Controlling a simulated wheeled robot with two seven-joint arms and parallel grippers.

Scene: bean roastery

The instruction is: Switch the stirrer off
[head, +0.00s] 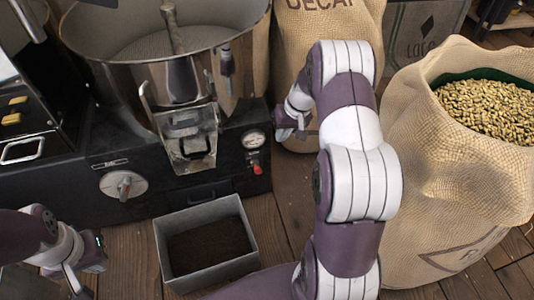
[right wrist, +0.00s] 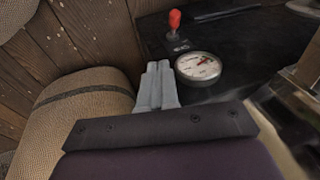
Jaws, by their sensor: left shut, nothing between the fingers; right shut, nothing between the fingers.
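The stirrer (head: 172,28) is a metal shaft standing in the round steel pan (head: 100,62) of the roasting machine. A small red-tipped lever (head: 256,169) sits on the machine's dark front panel, below a round white gauge (head: 254,140). In the right wrist view the red lever (right wrist: 175,20) stands beyond the gauge (right wrist: 198,67). My right gripper (head: 281,134) is shut and empty, just right of the gauge and apart from the lever; its closed fingers (right wrist: 158,68) show in the wrist view. My left gripper (head: 77,289) is shut and empty at the lower left.
A rotary knob (head: 124,186) is on the panel's left. A grey bin (head: 162,243) with dark contents stands on the wooden floor in front. A burlap sack (head: 455,180) of beans stands at right, a DECAF sack (head: 300,40) behind my right arm. Open floor (head: 285,205) lies beside the bin.

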